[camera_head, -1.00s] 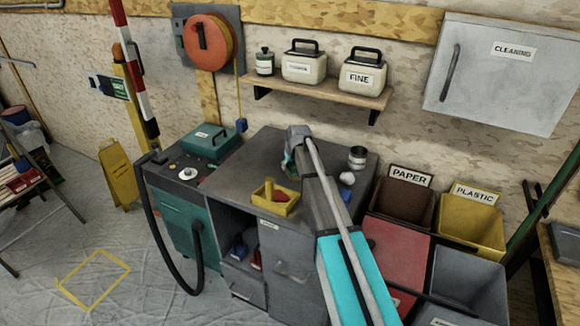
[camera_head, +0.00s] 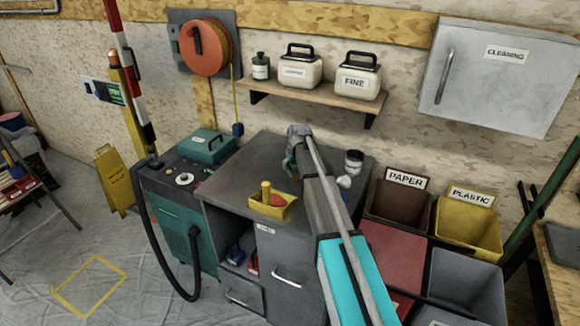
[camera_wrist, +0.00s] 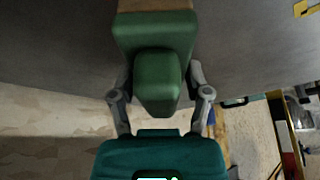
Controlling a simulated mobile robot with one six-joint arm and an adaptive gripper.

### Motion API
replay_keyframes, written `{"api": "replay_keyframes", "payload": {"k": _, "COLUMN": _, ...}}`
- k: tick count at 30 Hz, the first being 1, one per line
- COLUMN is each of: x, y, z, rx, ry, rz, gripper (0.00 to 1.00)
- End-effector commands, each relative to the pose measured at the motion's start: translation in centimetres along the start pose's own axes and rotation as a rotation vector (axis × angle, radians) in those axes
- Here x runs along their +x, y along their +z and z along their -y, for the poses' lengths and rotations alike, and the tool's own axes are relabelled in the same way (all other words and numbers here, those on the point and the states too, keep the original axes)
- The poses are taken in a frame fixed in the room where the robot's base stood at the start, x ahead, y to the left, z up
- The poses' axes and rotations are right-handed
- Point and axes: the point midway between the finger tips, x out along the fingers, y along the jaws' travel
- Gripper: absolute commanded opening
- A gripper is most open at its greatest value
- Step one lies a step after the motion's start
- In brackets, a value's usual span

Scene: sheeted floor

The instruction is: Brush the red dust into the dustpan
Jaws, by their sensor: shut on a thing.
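My gripper (camera_wrist: 158,85) is shut on a green block-like thing (camera_wrist: 153,35) with a brown part at its far end, seemingly the brush. Its fingers grip it from both sides in the wrist view. In the head view, my arm reaches over the grey workbench (camera_head: 238,175), and a bit of green shows beside its far end. The arm hides part of the bench top.
A dark cup (camera_head: 353,162) stands right of my arm. Paper (camera_head: 405,180) and plastic (camera_head: 471,198) bins stand to the right. A shelf (camera_head: 312,95) hangs behind the bench.

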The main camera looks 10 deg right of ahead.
Motion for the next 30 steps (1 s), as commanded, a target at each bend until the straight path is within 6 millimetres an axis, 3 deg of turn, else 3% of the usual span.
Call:
{"api": "replay_keyframes", "payload": {"k": 13, "x": -0.3, "y": -0.1, "z": -0.1, "rx": -0.001, "ry": 0.002, "rz": 0.002, "gripper": 0.24}}
{"api": "replay_keyframes", "payload": {"k": 30, "x": -4.0, "y": -1.7, "z": -0.1, "rx": 0.000, "ry": 0.001, "rz": 0.001, "gripper": 0.24}}
